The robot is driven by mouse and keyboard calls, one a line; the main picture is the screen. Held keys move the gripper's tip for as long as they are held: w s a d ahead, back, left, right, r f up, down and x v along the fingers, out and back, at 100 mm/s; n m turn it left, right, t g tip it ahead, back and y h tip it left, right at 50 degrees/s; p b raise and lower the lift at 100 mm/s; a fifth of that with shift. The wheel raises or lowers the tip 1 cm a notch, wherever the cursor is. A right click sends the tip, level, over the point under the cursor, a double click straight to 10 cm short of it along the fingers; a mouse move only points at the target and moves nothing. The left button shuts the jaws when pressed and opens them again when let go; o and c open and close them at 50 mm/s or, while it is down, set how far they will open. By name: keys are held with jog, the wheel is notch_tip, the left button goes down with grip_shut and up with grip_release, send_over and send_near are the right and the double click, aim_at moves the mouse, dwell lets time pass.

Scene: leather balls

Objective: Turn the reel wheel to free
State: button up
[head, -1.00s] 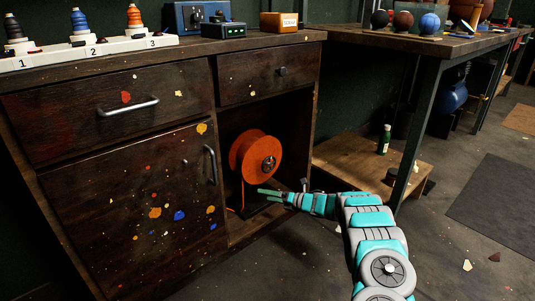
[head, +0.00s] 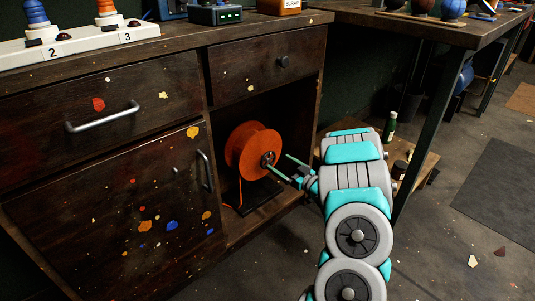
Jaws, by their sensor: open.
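The orange reel wheel (head: 249,147) stands upright in the open lower compartment of the dark wooden cabinet, with a metal hub at its centre facing right. It sits on a dark base (head: 252,197), and an orange line hangs down from it at the left. My gripper (head: 282,166) is at the right side of the reel, by its hub. Its two thin green fingers are spread apart and point left towards the hub. I cannot tell whether a finger touches the hub. Nothing shows held between the fingers.
The cabinet door (head: 120,210) with its handle is left of the compartment, and a drawer (head: 262,70) is above. A low wooden shelf (head: 418,160) with a green bottle (head: 389,128) stands behind my arm. A table leg (head: 430,120) rises right of it. The floor at right is mostly clear.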

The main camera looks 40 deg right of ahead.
aim_at(268, 157)
jog(key=w, duration=0.7)
jog(key=shift+w+a+f, duration=0.1)
jog(key=shift+a, duration=0.2)
jog(key=c, duration=1)
jog(key=shift+a+f+n+b, duration=0.2)
jog(key=shift+n+b, duration=0.7)
jog(key=shift+b, duration=0.3)
jog(key=shift+r+n+b, duration=0.2)
jog(key=shift+n+b, duration=0.15)
jog(key=shift+n, duration=0.25)
